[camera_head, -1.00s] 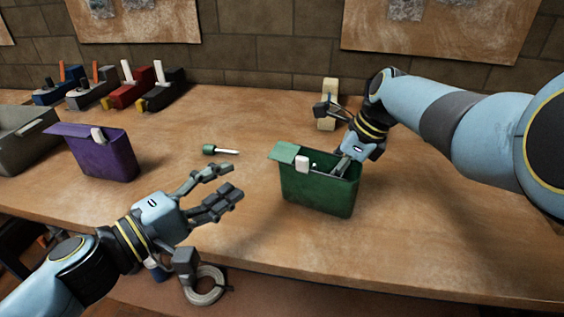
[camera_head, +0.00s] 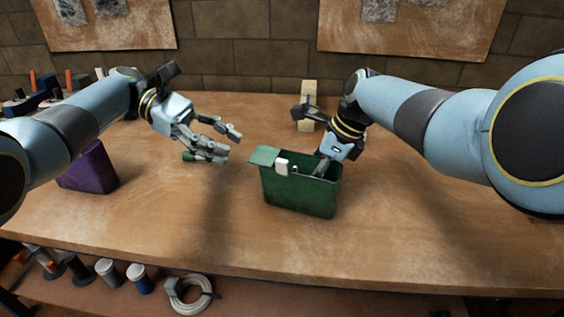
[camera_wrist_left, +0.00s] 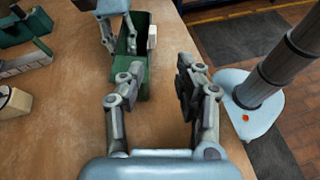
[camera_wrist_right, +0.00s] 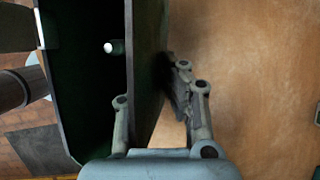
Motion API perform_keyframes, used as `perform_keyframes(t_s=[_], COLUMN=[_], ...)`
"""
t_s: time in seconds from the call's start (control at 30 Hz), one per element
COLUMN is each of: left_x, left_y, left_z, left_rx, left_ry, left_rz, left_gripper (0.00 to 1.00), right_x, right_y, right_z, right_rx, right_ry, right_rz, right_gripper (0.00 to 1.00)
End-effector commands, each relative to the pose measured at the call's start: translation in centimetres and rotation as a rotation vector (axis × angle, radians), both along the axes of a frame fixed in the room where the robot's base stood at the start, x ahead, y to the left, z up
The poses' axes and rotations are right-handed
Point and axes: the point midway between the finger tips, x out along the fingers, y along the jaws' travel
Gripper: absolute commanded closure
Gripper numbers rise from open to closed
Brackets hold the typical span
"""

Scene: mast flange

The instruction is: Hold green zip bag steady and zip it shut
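The green zip bag (camera_head: 298,194) stands upright on the bench, its top open. A white slider tab (camera_head: 281,165) sits near its left end, beside a green end flap (camera_head: 263,155). My right gripper (camera_head: 322,166) is at the bag's far right rim.
A purple bag (camera_head: 90,172) stands at left, partly behind my left arm. A green-handled tool (camera_head: 188,156) lies beneath my left gripper, mostly hidden. A wooden block (camera_head: 307,110) stands behind the bag. A cable coil (camera_head: 175,300) lies on the lower shelf. The bench front is clear.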

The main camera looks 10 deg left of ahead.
Motion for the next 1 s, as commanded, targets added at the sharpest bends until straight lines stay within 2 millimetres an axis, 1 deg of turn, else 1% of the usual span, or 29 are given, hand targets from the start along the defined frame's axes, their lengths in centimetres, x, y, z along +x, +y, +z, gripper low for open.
perform_keyframes(t_s=[0.03,0.07,0.17,0.27,0.5,0.6,0.7,0.83,1.0], left_x=[0.5,0.7,0.8,0.6,-0.1,-0.3,-0.4,-0.5,-0.6], left_y=[-0.1,-0.2,-1.0,-2.6,-7.3,-8.9,-10.1,-10.9,-11.1], left_z=[0.7,0.9,0.9,0.3,-1.7,-2.3,-2.8,-3.1,-3.2], left_rx=[0.0,0.0,-0.001,-0.002,-0.004,-0.004,-0.002,-0.003,-0.002], left_ry=[-0.014,-0.02,-0.026,-0.028,-0.028,-0.028,-0.029,-0.029,-0.028], left_rz=[0.0,0.0,-0.001,-0.001,0.0,0.0,0.0,0.0,0.001], left_gripper=[0.65,0.65,0.65,0.65,0.65,0.65,0.65,0.65,0.65], right_x=[0.0,0.0,0.0,0.0,0.0,0.0,0.0,0.0,0.0], right_y=[0.0,0.0,0.0,0.0,0.0,0.0,0.0,0.0,0.0], right_z=[0.0,0.0,0.0,0.0,0.0,0.0,0.0,0.0,0.0], right_rx=[0.001,0.001,0.001,0.001,0.001,0.001,0.001,0.001,0.001], right_ry=[-0.001,-0.001,-0.001,-0.001,-0.001,-0.001,0.0,-0.001,-0.001], right_rz=[0.0,0.0,0.0,0.0,0.0,0.0,0.0,0.0,0.0], right_gripper=[1.0,1.0,1.0,1.0,1.0,1.0,1.0,1.0,1.0])
